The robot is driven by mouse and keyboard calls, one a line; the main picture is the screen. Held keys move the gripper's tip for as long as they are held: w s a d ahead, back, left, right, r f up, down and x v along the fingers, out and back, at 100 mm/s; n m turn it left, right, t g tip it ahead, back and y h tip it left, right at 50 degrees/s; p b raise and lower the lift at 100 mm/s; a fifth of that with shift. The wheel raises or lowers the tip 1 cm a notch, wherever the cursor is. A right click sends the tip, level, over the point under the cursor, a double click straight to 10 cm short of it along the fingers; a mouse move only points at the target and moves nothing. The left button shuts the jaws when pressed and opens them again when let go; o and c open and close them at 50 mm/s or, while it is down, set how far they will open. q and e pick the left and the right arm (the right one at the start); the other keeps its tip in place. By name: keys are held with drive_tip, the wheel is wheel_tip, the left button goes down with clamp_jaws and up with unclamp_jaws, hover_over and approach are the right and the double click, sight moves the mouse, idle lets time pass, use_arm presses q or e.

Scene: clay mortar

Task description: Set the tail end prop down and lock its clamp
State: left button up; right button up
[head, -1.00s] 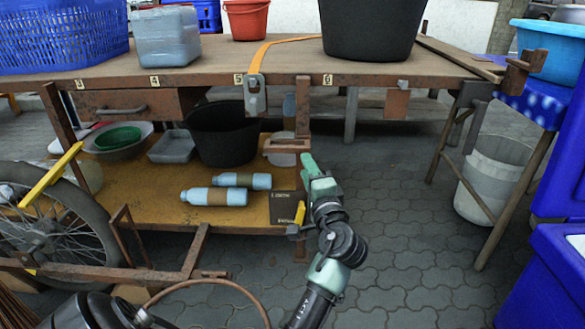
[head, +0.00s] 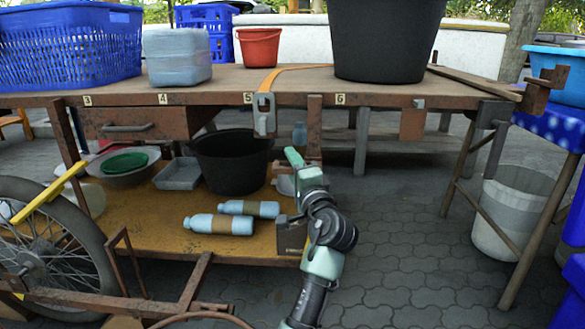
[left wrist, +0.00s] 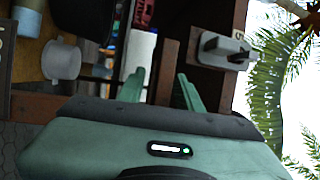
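My left gripper (head: 295,158) is in front of the cart's front edge, below the tabletop and close to a rusty upright post (head: 314,125) under the number 6. In the left wrist view, its two pale green fingers (left wrist: 160,90) are apart, with a dark brown strip of the cart between or behind them. I see no contact. A grey metal clamp (head: 264,115) hangs at the edge by number 5; it also shows in the left wrist view (left wrist: 225,52). I cannot tell for certain which part is the tail end prop. My right gripper is out of view.
The cart's lower shelf holds a black tub (head: 232,165) and two blue bottles (head: 220,224). A spoked wheel (head: 45,250) and yellow lever (head: 48,192) are at left. A white bucket (head: 508,215) stands at right; the paving between is clear.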

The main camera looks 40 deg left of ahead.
use_arm(q)
clamp_jaws()
idle(1.4)
